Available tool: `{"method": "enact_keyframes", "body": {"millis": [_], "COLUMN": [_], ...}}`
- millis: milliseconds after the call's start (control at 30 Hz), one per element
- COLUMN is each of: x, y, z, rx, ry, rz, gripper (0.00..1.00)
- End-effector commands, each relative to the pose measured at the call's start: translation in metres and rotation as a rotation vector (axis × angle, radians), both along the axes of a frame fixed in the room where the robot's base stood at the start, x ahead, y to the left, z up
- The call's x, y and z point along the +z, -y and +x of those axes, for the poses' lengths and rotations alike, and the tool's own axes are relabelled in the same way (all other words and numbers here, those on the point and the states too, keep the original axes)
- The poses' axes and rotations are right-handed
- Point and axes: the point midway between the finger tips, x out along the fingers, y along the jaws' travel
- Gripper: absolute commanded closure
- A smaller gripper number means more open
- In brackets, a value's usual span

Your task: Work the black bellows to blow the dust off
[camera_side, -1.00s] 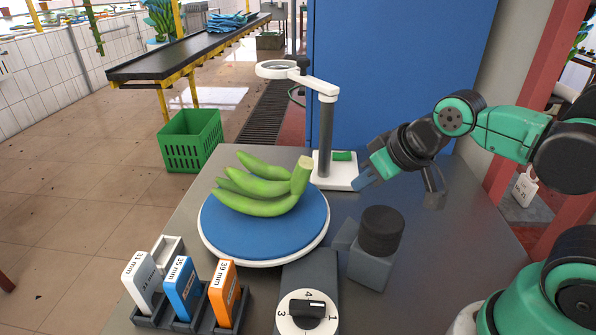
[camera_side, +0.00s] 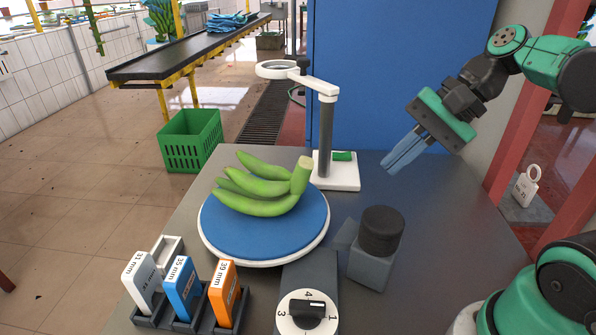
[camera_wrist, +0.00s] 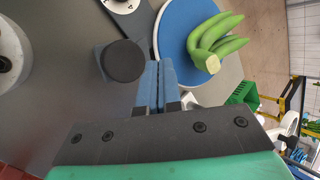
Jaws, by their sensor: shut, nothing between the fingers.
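The black bellows (camera_side: 380,232) is a ribbed round cap on a grey block, standing on the table right of the blue turntable; it also shows in the wrist view (camera_wrist: 124,61). A bunch of green bananas (camera_side: 262,188) lies on the blue turntable (camera_side: 270,238). My gripper (camera_side: 388,168) is above the table, behind and above the bellows, its blue fingers pointing down-left. Its fingers are together and empty, apart from the bellows. In the wrist view the fingertips (camera_wrist: 158,68) appear beside the bellows. I cannot make out any dust.
A white ring on a grey post (camera_side: 326,140) stands behind the turntable. A numbered dial (camera_side: 307,309) is at the front. A rack (camera_side: 190,318) holds white, blue and orange gauges at the front left.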

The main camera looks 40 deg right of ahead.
Motion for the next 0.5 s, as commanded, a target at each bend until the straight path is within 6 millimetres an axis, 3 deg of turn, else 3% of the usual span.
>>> {"method": "enact_keyframes", "body": {"millis": [200,500], "x": [0.029,0.030], "y": [-0.002,-0.003], "z": [-0.006,-0.006], "rx": [-0.145,-0.150], "ry": [-0.077,-0.081], "rz": [0.231,0.245], "gripper": [1.00,1.00]}}
